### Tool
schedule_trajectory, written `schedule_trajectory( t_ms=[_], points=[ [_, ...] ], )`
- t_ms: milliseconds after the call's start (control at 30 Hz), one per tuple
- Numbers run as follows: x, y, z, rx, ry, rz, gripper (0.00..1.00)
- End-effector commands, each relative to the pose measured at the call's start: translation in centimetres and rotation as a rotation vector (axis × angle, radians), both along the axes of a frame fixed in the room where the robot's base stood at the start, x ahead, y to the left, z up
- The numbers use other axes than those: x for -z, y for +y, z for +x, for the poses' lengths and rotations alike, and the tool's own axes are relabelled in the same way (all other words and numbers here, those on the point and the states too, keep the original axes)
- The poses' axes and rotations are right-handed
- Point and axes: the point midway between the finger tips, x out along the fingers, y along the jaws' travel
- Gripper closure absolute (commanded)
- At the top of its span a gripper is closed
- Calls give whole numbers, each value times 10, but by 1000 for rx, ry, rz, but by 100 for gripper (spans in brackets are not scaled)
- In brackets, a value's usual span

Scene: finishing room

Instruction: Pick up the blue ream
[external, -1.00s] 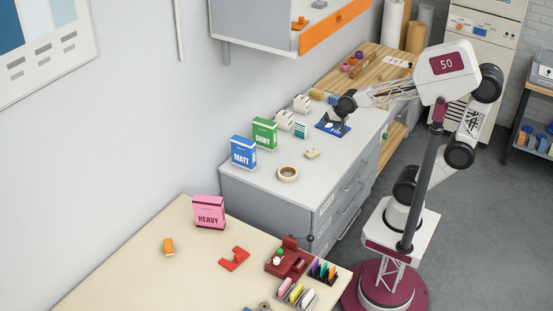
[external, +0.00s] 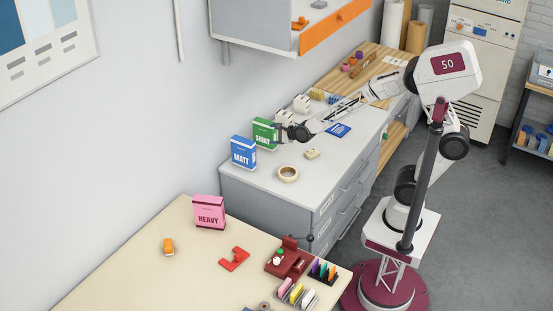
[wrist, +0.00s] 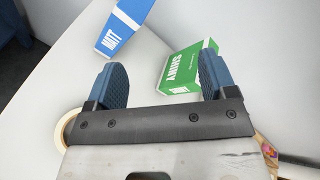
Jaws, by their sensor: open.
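The blue ream (external: 243,152), marked MATT, stands upright on the grey cabinet top near the wall. It also shows at the top of the wrist view (wrist: 123,27), beyond my fingers and partly cut off by the frame edge. My gripper (external: 279,133) is open and empty, over the cabinet top just right of the green ream (external: 264,131), marked SHINY. In the wrist view my fingers (wrist: 160,82) are spread apart, with the green ream (wrist: 187,69) beyond them toward the right finger, which hides part of it. The blue ream is apart from both fingers.
A tape roll (external: 288,174) and a small beige block (external: 312,154) lie on the cabinet top. A blue packet (external: 338,130) lies farther back. The pink HEAVY ream (external: 209,212) stands on the lower front table. The wall rises behind the reams.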

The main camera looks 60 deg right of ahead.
Motion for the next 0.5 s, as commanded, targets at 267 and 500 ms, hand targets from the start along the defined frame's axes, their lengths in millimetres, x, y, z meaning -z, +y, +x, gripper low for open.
schedule_trajectory(
  t_ms=[267, 500],
  points=[
    [47, 25, 36, 152, -133, 389, 22],
    [86, 42, 51, 231, -241, 711, 22]
  ],
)
